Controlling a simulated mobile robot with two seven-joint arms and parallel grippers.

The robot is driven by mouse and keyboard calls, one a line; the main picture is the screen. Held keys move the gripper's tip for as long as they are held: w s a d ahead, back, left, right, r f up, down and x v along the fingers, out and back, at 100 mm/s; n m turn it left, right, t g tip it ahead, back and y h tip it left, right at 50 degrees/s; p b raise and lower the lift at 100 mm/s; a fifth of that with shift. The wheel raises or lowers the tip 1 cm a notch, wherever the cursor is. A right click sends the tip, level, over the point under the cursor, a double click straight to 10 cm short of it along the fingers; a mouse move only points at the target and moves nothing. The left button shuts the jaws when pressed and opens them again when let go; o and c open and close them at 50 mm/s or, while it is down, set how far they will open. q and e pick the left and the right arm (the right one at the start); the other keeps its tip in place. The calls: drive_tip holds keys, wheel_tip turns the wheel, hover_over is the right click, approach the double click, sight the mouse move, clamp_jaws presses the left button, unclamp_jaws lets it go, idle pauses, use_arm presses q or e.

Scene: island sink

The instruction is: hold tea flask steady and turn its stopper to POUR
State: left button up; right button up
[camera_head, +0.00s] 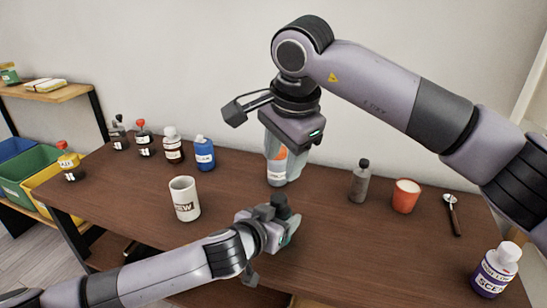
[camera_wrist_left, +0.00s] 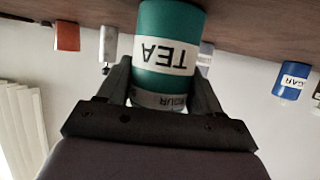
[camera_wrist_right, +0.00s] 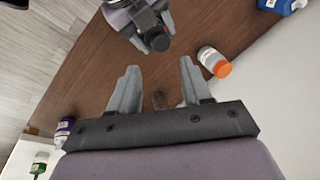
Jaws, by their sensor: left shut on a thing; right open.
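The tea flask is a teal cylinder with a white TEA label, seen upside down in the left wrist view (camera_wrist_left: 168,30). A pale band with lettering, apparently POUR, lies nearer my gripper. My left gripper (camera_wrist_left: 160,88) is shut on the flask, a finger on each side. In the head view my left gripper (camera_head: 272,232) hides most of the flask, which stands on the table. Its dark stopper (camera_head: 280,202) shows on top; a red mark shows on the stopper in the right wrist view (camera_wrist_right: 158,42). My right gripper (camera_wrist_right: 160,68) is open and empty, above the table and apart from the flask.
An orange-capped bottle (camera_wrist_right: 207,56) stands behind my right fingers. A white mug (camera_head: 185,200) stands left of the flask. A grey bottle (camera_head: 360,182), an orange cup (camera_head: 405,197) and a purple-labelled bottle (camera_head: 493,272) are to the right. Several bottles line the back left.

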drive_tip(key=n, duration=0.2)
drive_tip(key=a+n+t+h, duration=0.1)
drive_tip(key=n, duration=0.2)
drive_tip(key=s+n+h, duration=0.1)
drive_tip(key=n, duration=0.2)
drive_tip(key=shift+a+t, duration=0.3)
drive_tip(key=shift+a, duration=0.05)
use_arm(q)
drive_tip(key=o, duration=1.2)
